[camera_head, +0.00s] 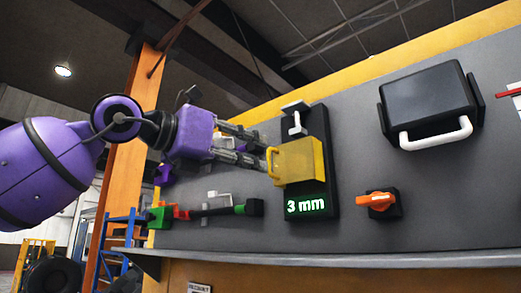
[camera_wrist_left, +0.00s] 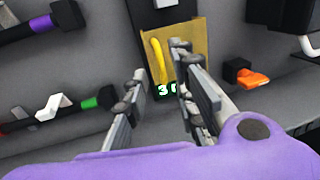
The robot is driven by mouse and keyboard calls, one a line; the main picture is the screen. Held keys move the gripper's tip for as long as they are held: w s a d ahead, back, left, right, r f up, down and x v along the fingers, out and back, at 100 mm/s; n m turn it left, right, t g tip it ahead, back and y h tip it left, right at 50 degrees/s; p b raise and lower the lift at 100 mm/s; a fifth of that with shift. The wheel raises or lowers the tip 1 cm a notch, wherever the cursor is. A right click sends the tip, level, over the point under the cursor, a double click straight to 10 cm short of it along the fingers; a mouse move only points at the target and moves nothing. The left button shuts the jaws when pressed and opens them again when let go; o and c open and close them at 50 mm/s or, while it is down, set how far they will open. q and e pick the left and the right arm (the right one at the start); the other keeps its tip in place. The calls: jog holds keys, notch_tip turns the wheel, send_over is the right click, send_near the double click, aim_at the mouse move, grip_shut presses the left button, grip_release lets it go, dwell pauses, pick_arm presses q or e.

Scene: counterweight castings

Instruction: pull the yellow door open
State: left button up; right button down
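The yellow door (camera_head: 303,160) is on a black upright panel on the grey wall board; whether it is slightly ajar I cannot tell. Its yellow bar handle (camera_head: 271,163) is at its left edge. In the left wrist view the door (camera_wrist_left: 190,40) and handle (camera_wrist_left: 157,62) show ahead of the fingers. My left gripper (camera_head: 261,150) is open, its fingertips close to the handle. In the left wrist view the handle appears between the fingertips (camera_wrist_left: 159,62); contact is not clear. My right gripper is not in view.
A green "3 mm" display (camera_head: 306,205) sits below the door and a white-handled latch (camera_head: 297,120) above it. An orange knob (camera_head: 377,201) and a black box with a white handle (camera_head: 436,134) are to the right. A green-ended lever (camera_head: 225,210) is below my gripper. A grey ledge (camera_head: 330,260) runs beneath.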

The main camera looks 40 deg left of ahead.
aim_at(293, 162)
pick_arm(q)
jog(key=x, duration=0.4)
jog(key=shift+p, duration=0.35)
jog(key=shift+s, duration=0.1)
jog(key=shift+c, duration=0.4)
grip_shut()
